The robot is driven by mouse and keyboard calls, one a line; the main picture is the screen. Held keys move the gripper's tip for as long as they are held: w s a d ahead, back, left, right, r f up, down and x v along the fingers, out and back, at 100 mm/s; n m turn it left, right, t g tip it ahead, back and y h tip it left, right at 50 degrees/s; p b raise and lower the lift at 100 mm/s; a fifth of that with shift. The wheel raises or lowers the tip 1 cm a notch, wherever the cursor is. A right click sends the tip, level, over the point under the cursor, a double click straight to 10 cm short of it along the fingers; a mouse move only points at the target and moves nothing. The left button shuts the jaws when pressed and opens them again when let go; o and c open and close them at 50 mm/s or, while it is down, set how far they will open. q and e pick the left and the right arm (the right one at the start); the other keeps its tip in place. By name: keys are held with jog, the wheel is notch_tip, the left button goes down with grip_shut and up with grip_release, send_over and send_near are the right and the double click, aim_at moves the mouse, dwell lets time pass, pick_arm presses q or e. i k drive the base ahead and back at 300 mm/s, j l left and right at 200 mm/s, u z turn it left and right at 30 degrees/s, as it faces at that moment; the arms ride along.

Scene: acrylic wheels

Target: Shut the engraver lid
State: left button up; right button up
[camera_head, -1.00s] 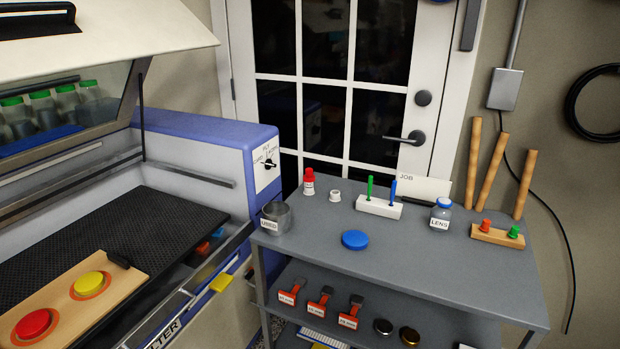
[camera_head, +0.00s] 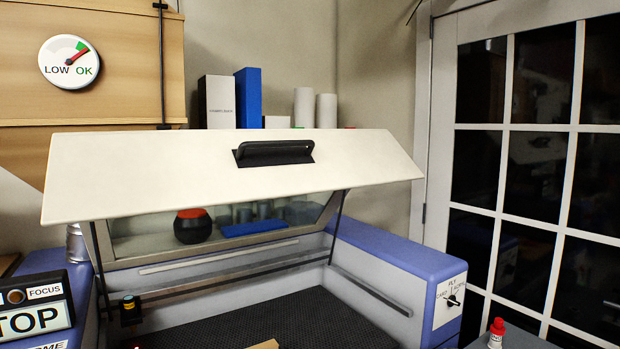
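The engraver lid (camera_head: 150,170) stands raised over the engraver bed in the head view. It is a wide white panel with a black handle (camera_head: 273,152) near its middle. Black struts run down from the lid on both sides. Under it the dark honeycomb bed (camera_head: 250,332) shows, with the corner of a wooden piece (camera_head: 265,344) at the bottom edge. The engraver's blue housing (camera_head: 400,262) carries a dial marked with a black knob on the right. Neither of my grippers is in view.
A STOP and FOCUS panel (camera_head: 38,308) is at the lower left. A red-capped bottle (camera_head: 496,334) is at the lower right. A LOW/OK gauge (camera_head: 69,62) hangs on the wood behind. Books and white rolls stand behind the lid. A glazed door (camera_head: 500,230) is at the right.

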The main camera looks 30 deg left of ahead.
aim_at(98, 177)
jog(key=u, duration=1.1)
jog(key=j, duration=0.2)
jog(key=z, duration=0.05)
